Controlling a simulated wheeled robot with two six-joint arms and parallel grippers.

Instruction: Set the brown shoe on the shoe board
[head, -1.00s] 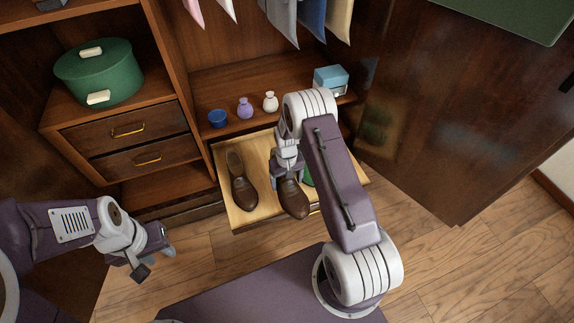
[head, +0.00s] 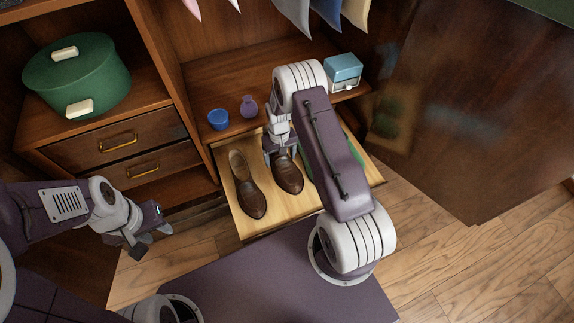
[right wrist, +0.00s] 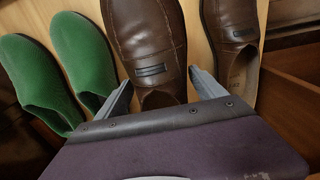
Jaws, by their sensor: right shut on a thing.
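The light wooden shoe board (head: 240,222) is pulled out low in the armoire. One brown shoe (head: 249,190) lies on its left side, also visible in the right wrist view (right wrist: 232,25). My left gripper (head: 150,232) is open and empty, left of the board.
Green shoes (right wrist: 85,55) lie on the board beside the held shoe, mostly hidden by my right arm in the head view. A blue cup (head: 218,120), purple vase (head: 249,106) and blue box (head: 343,71) stand on the shelf above. A green pot (head: 78,75) sits at left.

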